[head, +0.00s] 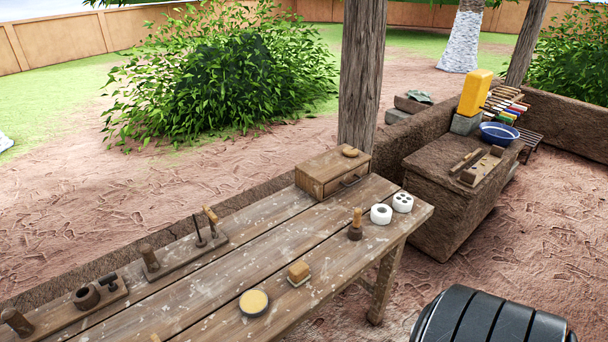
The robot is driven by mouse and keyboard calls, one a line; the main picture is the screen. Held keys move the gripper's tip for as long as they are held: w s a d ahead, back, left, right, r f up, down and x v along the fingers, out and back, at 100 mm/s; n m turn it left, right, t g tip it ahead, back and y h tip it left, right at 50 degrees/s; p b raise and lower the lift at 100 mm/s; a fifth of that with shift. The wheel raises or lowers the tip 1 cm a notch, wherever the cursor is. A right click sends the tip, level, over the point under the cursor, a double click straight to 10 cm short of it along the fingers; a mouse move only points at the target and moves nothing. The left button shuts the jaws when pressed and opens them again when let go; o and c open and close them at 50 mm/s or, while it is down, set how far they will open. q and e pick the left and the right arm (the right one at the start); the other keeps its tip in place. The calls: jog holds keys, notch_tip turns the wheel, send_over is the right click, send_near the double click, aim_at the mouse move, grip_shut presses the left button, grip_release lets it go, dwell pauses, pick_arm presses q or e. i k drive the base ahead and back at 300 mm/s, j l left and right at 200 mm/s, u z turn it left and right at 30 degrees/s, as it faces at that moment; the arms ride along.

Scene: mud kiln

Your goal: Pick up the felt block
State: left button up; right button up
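A small block (299,273) with a tan-brown top and a paler lower layer, which looks like the felt block, lies on the wooden table (235,270) near its front edge. It stands free, with nothing touching it. A round tin or pad (254,303) with a yellow top lies to its left and nearer. Neither of my grippers shows in the head view.
White round pieces (381,214) with holes and a wooden-handled tool (355,224) stand at the table's right end. A drawer box (334,172) sits at the back beside a post (361,75). Tool racks (185,250) line the left. A dark ribbed object (490,320) shows bottom right.

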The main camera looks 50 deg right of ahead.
aim_at(298, 274)
jog(key=j+z, duration=0.25)
jog(key=j, duration=0.35)
jog(key=z, duration=1.45)
